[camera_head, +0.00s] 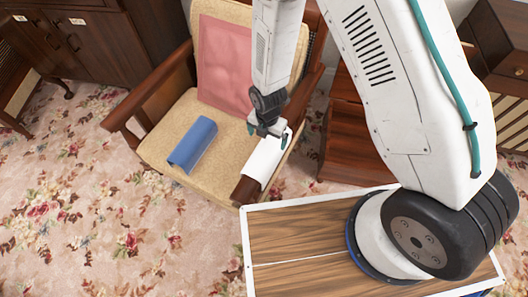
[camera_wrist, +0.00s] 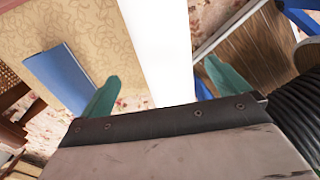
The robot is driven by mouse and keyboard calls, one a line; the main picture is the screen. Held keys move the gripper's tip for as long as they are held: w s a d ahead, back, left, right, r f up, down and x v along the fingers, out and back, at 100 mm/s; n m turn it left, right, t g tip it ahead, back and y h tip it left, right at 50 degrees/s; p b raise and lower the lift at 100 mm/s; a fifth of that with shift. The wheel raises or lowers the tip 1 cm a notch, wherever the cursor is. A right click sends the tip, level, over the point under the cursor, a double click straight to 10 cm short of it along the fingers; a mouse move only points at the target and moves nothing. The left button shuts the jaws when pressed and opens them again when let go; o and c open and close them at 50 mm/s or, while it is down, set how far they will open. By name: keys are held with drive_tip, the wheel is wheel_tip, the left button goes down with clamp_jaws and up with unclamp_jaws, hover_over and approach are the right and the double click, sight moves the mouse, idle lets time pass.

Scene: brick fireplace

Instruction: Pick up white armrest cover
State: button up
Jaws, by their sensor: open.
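The white armrest cover (camera_head: 266,157) lies draped over the right armrest of the chair, toward its front end. My gripper (camera_head: 267,133) is above the cover in the head view, pointing down, and hides part of it. In the wrist view the white cover (camera_wrist: 160,50) runs as a strip between my two green fingers (camera_wrist: 157,85). The fingers are apart, one on each side of the strip in the picture, and hold nothing. I cannot tell how far above the cover the fingertips are.
The chair seat (camera_head: 225,135) holds a blue cover (camera_head: 193,144); a pink cover (camera_head: 222,62) is on the backrest. The left armrest (camera_head: 150,95) is bare. My wooden-topped base is close in front of the chair. A dark wooden cabinet (camera_head: 340,135) stands right of the chair.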

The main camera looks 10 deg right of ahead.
sight(267, 148)
drive_tip(key=f, duration=0.7)
drive_tip(key=shift+s+f, duration=0.25)
drive_tip(key=shift+s, duration=0.15)
drive_tip(key=c, duration=0.9)
